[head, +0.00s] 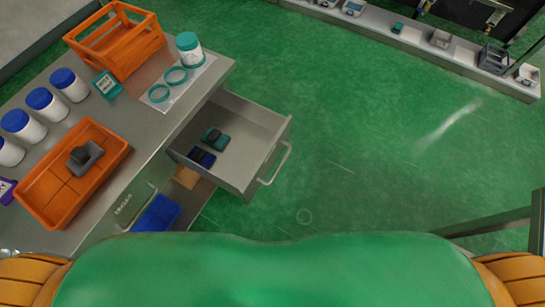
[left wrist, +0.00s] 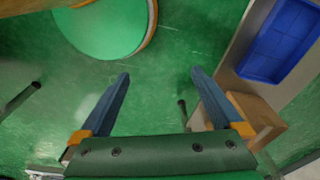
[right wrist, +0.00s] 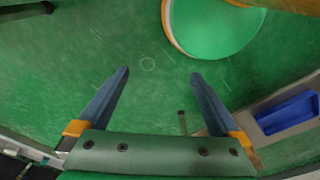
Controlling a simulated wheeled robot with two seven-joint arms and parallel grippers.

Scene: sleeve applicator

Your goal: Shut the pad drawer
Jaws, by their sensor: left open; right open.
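The pad drawer (head: 238,140) is a grey metal drawer standing open from the bench, with a bar handle (head: 274,164) on its front. Inside it lie a teal pad block (head: 215,138) and a dark blue one (head: 201,158). Neither gripper shows in the head view. My left gripper (left wrist: 158,78) is open and empty over green floor, with a blue tray and shelf to its right in that view. My right gripper (right wrist: 160,75) is also open and empty over floor. Neither wrist view clearly shows the drawer.
The bench (head: 150,125) carries an orange crate (head: 116,38), an orange tray (head: 72,175), several blue-lidded jars and a teal-lidded jar (head: 190,48). A blue bin (head: 158,213) sits on a lower shelf. The green floor (head: 370,140) right of the drawer is clear. A low shelf (head: 420,45) runs along the back.

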